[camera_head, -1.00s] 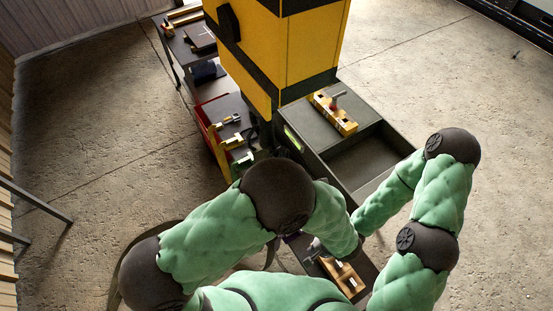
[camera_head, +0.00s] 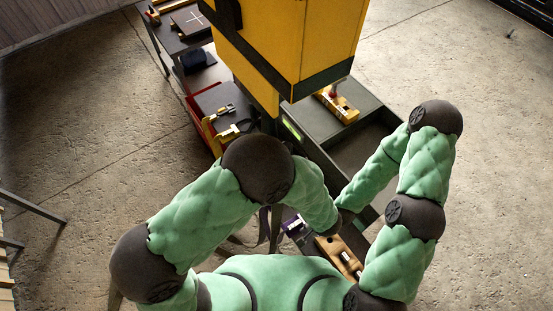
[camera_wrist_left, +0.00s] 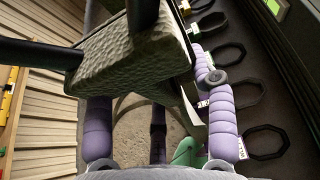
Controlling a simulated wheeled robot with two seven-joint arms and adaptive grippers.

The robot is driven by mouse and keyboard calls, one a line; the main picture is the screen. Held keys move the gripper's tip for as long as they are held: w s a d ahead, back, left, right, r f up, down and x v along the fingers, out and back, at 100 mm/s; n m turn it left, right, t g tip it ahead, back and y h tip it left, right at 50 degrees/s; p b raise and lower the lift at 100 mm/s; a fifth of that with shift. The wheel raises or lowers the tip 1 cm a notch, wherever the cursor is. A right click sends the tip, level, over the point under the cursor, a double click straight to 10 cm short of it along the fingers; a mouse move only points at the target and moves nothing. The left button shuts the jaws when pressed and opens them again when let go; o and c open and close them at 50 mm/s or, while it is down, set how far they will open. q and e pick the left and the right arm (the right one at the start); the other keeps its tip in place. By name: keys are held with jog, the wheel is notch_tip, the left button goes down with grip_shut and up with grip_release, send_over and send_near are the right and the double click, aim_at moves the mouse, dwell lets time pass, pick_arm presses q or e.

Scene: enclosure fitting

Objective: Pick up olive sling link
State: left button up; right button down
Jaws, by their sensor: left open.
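In the left wrist view my left gripper (camera_wrist_left: 158,105) has two purple segmented fingers standing wide apart, with nothing held between them. Several dark loop-shaped links (camera_wrist_left: 245,92) lie in a row along the right, beside the right finger. Their colours are too dark to tell which is olive. In the head view the left gripper is hidden by my arms.
A rough grey-olive block (camera_wrist_left: 130,55) with dark bars fills the upper middle of the left wrist view. In the head view a yellow cabinet (camera_head: 300,40) stands ahead, with a grey tray (camera_head: 365,150) beside it. A wooden block (camera_head: 338,255) lies near my chest.

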pick_arm(q)
jog(key=shift+s+d+r, duration=0.1)
jog(key=shift+s+d, duration=0.05)
jog(key=shift+s, duration=0.3)
jog(key=c, duration=0.5)
jog(key=shift+w, duration=0.2)
grip_shut()
